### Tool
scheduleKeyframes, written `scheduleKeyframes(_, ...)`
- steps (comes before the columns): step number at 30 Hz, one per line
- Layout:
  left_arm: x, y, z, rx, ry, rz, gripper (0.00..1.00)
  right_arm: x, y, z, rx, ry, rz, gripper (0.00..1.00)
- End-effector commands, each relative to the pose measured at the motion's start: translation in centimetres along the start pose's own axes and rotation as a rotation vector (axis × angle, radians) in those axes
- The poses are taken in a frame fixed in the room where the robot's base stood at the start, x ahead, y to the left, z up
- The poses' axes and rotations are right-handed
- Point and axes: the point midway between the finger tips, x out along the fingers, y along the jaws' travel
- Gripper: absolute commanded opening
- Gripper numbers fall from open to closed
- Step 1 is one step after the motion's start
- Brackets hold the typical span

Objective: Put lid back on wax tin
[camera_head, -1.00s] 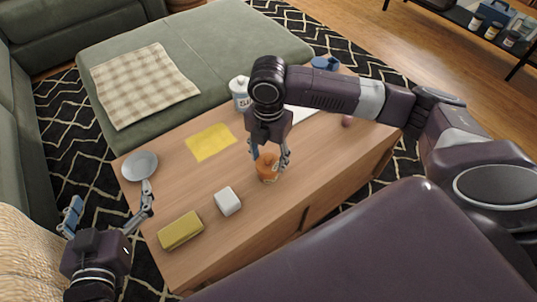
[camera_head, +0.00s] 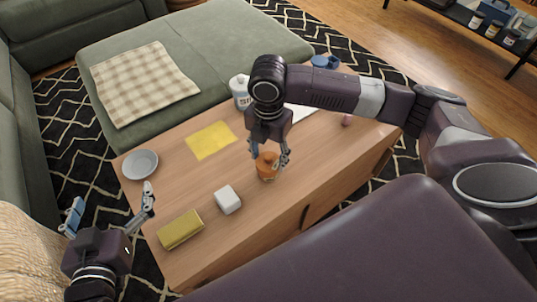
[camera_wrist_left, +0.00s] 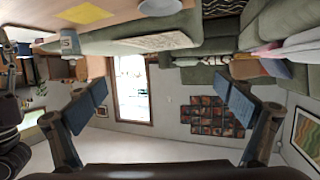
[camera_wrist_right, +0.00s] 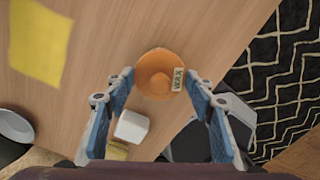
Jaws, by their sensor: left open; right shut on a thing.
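The orange wax tin (camera_head: 266,171) stands on the wooden table, below my right gripper (camera_head: 270,157). In the right wrist view its round orange top, the lid (camera_wrist_right: 155,72), has a raised middle, and a small WAX label (camera_wrist_right: 177,79) shows at its right edge. My right fingertips (camera_wrist_right: 160,82) close on opposite sides of this top. I cannot tell whether the lid is fully seated on the tin. My left gripper (camera_head: 110,212) is open and empty, off the table's left end; its spread fingers (camera_wrist_left: 160,95) face the room in the left wrist view.
A white block (camera_head: 228,200), a yellow-olive sponge-like block (camera_head: 180,229), a yellow cloth (camera_head: 211,140) and a grey dish (camera_head: 141,164) are on the table. A white bottle (camera_head: 240,90) stands behind.

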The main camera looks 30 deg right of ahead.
Motion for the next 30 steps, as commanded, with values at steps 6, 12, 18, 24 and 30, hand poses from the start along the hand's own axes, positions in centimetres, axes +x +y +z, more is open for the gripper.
scheduleKeyframes(6,-0.1,-0.1,0.4,0.0,-0.02,-0.001,0.96,0.0,0.0,0.0,0.0,0.0,0.0,0.35)
scheduleKeyframes(12,-0.2,-0.1,1.1,-0.001,-0.043,-0.002,0.96,0.0,0.0,0.0,0.0,0.0,0.0,0.35)
scheduleKeyframes(18,-0.3,-0.1,1.6,-0.002,-0.062,-0.003,0.96,0.0,0.0,0.0,0.0,0.0,0.0,0.35)
scheduleKeyframes(24,-0.5,-0.1,2.1,-0.003,-0.083,-0.003,0.96,0.0,0.0,0.0,0.0,0.0,0.0,0.35)
scheduleKeyframes(30,-0.5,-0.2,2.3,-0.002,-0.094,-0.005,0.96,0.0,0.0,0.0,0.0,0.0,0.0,0.35)
